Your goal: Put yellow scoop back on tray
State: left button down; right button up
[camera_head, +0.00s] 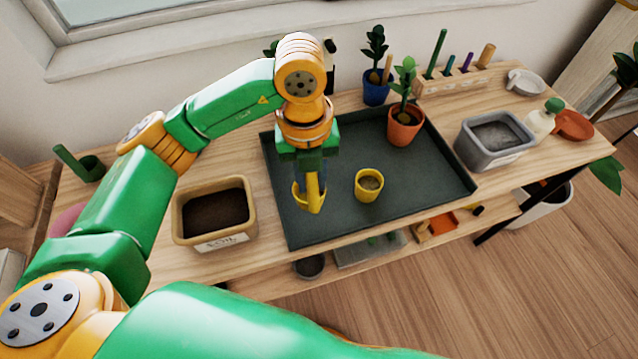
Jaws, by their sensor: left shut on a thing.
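The yellow scoop (314,194) is in my left gripper (311,174), which points down over the left part of the dark tray (350,219). The gripper is shut on the scoop, and the scoop's lower end is over the tray; I cannot tell if it touches the tray surface. A small yellow pot (369,185) with soil stands on the tray just right of the scoop. A terracotta pot (404,127) with a plant stands at the tray's back right. My right gripper is not in view.
A tan soil bin (250,218) stands left of the tray, a grey bin (467,152) right of it. A blue potted plant (376,91) and a wooden rack (455,82) with tools stand behind. The tray's front and right areas are clear.

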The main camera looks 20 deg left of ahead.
aim_at(316, 187)
pick_arm(q)
jog(key=f, duration=0.1)
jog(key=w+f+p, duration=0.1)
jog(key=f, duration=0.1)
jog(key=w+f+p, duration=0.1)
jog(key=f, duration=0.1)
jog(key=shift+w, duration=0.15)
jog(key=shift+f, duration=0.45)
jog(key=shift+f, duration=0.15)
jog(key=shift+d+f+b, duration=0.1)
jog(key=shift+f+b, duration=0.1)
jog(key=shift+b, duration=0.25)
jog(key=c, duration=0.7)
grip_release()
jog(key=shift+r, duration=0.15)
jog(key=shift+r, duration=0.1)
